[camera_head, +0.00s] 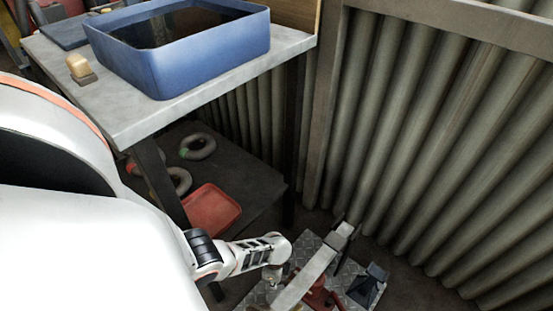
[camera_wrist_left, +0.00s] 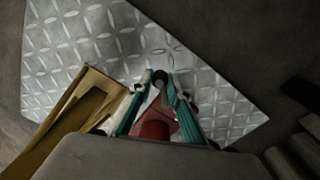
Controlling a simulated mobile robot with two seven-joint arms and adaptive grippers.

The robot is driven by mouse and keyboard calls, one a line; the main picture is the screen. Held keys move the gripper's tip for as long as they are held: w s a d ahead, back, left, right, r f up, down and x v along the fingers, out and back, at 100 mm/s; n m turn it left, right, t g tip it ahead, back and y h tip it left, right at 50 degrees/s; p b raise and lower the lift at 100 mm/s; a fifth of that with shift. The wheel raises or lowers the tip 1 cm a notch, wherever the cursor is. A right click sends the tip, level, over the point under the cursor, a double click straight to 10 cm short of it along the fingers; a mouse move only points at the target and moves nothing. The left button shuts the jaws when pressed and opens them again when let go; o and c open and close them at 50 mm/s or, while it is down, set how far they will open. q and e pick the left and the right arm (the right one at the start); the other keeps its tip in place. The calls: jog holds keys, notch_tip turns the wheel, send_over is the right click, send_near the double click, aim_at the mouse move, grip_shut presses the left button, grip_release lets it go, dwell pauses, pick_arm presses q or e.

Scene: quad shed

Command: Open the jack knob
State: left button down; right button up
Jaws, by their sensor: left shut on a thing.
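The jack stands on a diamond-patterned metal plate (camera_head: 308,241) on the floor, at the bottom of the head view. Its red body (camera_head: 320,297) shows beside a long pale bar (camera_head: 312,275). In the left wrist view, my left gripper (camera_wrist_left: 160,77) has its two teal fingers closed around the small dark knob (camera_wrist_left: 160,88). The red part of the jack (camera_wrist_left: 154,130) shows between the fingers, with the plate (camera_wrist_left: 75,50) beyond. In the head view my left wrist hangs over the jack, and the fingertips are hard to make out there. My right gripper is not in view.
A grey workbench (camera_head: 122,122) holds a blue bin (camera_head: 215,62) and a small block (camera_head: 78,66). Its lower shelf holds a red tray (camera_head: 212,210) and rings (camera_head: 198,146). A corrugated wall (camera_head: 430,130) closes the right side. A black object (camera_head: 368,285) stands near the jack.

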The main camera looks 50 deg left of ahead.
pick_arm(q)
jog(key=shift+a+f+m, duration=0.15)
jog(key=shift+a+m, duration=0.05)
jog(key=shift+m, duration=0.8)
jog(key=m, duration=0.1)
jog(key=a+m+b, duration=0.1)
jog(key=shift+w+m, duration=0.3)
jog(key=shift+w, duration=0.1)
jog(key=m, duration=0.1)
jog(key=w+m, duration=0.1)
jog(key=shift+a+m+b, duration=0.25)
jog(key=shift+m+b, duration=0.05)
jog(key=shift+b, duration=0.05)
jog(key=shift+w+a+m, duration=0.1)
jog(key=shift+w+m, duration=0.25)
jog(key=shift+m, duration=0.4)
jog(key=shift+w+a+m, duration=0.1)
jog(key=shift+w+m, duration=0.25)
jog(key=shift+m, duration=0.4)
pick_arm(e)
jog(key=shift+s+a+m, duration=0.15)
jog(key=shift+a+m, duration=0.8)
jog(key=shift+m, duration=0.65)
pick_arm(q)
jog(key=c, duration=1.9)
grip_release()
jog(key=shift+w+a, duration=0.1)
jog(key=shift+w, duration=0.05)
